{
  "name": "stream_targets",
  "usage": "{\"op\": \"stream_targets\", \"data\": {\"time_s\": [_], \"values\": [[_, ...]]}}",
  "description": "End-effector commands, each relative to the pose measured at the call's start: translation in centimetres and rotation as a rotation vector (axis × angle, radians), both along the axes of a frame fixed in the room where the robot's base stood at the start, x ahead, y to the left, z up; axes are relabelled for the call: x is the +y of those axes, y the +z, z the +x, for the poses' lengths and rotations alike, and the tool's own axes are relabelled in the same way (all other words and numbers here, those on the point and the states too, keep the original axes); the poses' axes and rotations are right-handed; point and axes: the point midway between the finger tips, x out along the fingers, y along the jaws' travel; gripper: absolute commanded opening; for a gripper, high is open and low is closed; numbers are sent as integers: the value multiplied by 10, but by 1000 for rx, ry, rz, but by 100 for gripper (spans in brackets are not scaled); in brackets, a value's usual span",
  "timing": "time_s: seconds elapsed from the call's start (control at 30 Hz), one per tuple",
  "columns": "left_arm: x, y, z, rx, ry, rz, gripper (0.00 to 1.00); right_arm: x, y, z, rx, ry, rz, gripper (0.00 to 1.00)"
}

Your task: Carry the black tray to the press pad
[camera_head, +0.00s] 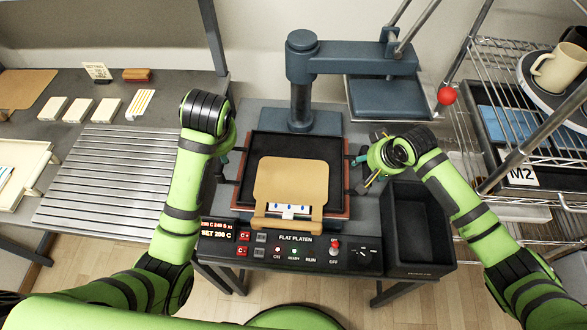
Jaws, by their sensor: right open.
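The black tray (258,147) lies flat over the reddish-brown press pad (242,198), whose edges show around it. A tan board (290,182) rests in the tray, with a white label (288,210) with blue marks at its front. My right gripper (361,174) is open beside the tray's right side, its fingers near the handle there; I cannot tell whether they touch. My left gripper (222,164) is at the tray's left side, mostly hidden by my own wrist, so its jaws cannot be read.
The blue-grey press head (390,98) is swung to the back right, clear of the tray. A black bin (418,226) stands right of the control panel (290,247). A wire rack with a mug (558,68) stands right. A slatted table (105,170) is left.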

Motion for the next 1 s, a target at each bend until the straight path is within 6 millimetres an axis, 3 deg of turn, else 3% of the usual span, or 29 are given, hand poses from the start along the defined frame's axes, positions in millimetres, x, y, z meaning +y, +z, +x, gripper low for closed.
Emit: {"op": "stream_targets", "data": {"time_s": [0.5, 0.7, 1.0], "values": [[0, 0, 0, 0, 0, 0, 54, -17, 88, -37, -2, 1, 0, 54], [0, -1, 0, 0, 0, 0, 54, -20, 99, -43, 0, 0, 0, 54], [0, -1, 0, 0, 0, 0, 54, -20, 100, -43, 0, 0, -1, 54]]}}
